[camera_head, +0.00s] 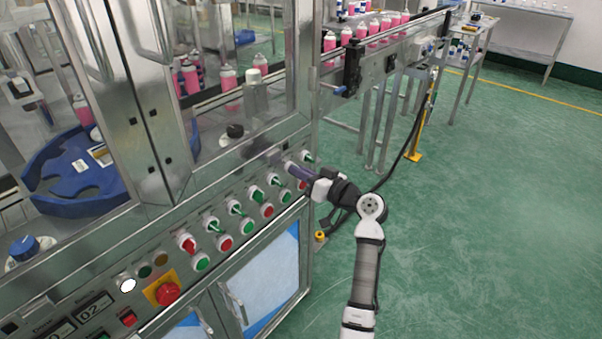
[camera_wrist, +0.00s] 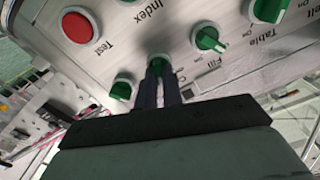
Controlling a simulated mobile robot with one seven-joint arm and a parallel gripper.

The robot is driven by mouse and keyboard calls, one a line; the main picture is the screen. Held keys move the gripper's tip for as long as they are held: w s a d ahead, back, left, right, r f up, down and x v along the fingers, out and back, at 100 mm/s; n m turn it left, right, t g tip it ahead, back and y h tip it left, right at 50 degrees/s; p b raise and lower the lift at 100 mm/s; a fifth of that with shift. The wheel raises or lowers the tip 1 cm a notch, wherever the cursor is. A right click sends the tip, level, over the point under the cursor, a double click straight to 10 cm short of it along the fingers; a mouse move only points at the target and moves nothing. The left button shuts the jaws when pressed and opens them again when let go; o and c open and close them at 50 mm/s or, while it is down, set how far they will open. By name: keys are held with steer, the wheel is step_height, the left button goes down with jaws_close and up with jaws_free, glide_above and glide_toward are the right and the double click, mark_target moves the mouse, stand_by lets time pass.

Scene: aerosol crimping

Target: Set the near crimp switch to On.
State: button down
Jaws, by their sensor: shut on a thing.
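In the wrist view, my gripper (camera_wrist: 161,66) is shut on a green rotary switch knob (camera_wrist: 158,60) on the steel control panel. Its label is partly hidden by the fingers; only a first letter like "C" shows, so I cannot read whether it is the crimp switch. The fingers hide much of the knob, and its setting cannot be told. In the head view, my gripper (camera_head: 289,168) reaches from the right to the upper right end of the panel's switch row, and its fingers cover the held knob.
Beside the held knob are a green switch labelled Fill (camera_wrist: 208,40), another green switch (camera_wrist: 122,89) and a red button (camera_wrist: 78,27) near the word Test. A red emergency stop (camera_head: 167,293) sits lower left. Green floor (camera_head: 490,200) is clear at right.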

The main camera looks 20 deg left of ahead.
steer(key=shift+m, duration=0.9)
steer(key=c, duration=1.5)
jaws_free()
steer(key=shift+c, duration=0.2)
steer(key=shift+d, duration=0.15)
steer(key=b+v, duration=0.3)
steer(key=v, duration=1)
steer(key=shift+d, duration=0.3)
steer(key=shift+s, duration=0.1)
